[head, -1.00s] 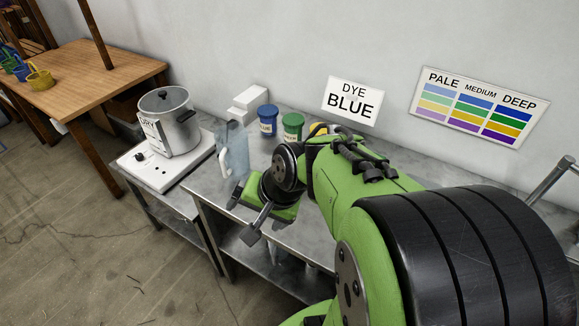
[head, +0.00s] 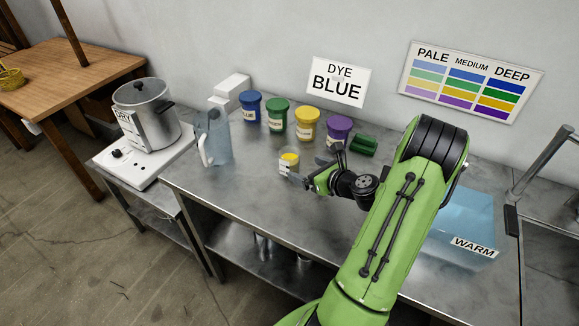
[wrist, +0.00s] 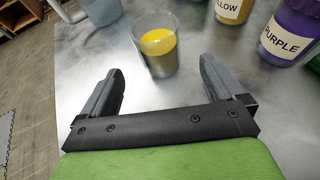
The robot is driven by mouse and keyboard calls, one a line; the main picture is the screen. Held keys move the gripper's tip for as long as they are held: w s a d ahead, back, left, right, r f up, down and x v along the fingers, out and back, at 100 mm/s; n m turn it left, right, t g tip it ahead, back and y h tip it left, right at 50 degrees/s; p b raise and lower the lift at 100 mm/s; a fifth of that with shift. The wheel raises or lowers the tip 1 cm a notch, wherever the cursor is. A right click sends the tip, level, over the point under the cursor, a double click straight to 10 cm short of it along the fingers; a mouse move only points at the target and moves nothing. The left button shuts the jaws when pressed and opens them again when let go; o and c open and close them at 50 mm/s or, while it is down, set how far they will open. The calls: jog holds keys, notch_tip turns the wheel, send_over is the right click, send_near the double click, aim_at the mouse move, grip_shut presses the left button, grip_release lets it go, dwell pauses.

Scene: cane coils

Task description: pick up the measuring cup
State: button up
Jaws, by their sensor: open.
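The measuring cup (head: 289,161) looks like a small clear cup with yellow in it and a pale label. It stands upright on the metal table, in front of the yellow tub. In the wrist view the cup (wrist: 157,50) is ahead of my gripper (wrist: 160,70), roughly centred between the fingertips. My gripper (head: 316,163) is open and empty, low over the table just right of the cup. The fingers point toward the cup, one on each side of its line. I cannot tell whether the fingertips reach its sides.
Blue (head: 250,106), green (head: 277,117), yellow (head: 307,125) and purple (head: 338,132) tubs stand behind the cup. A clear bluish pitcher (head: 215,140) stands to its left. A green object (head: 364,146) and a blue basin marked WARM (head: 465,215) are right. The table front is clear.

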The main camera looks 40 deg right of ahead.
aim_at(289, 161)
jog(key=b+x, duration=0.1)
jog(key=x, duration=0.8)
jog(key=shift+w+a+f, duration=0.1)
jog(key=shift+w+a, duration=0.05)
jog(key=shift+w, duration=0.05)
jog(key=c, duration=1.2)
jog(key=shift+o, duration=0.2)
notch_tip(289, 161, up, 10)
jog(key=p, duration=0.3)
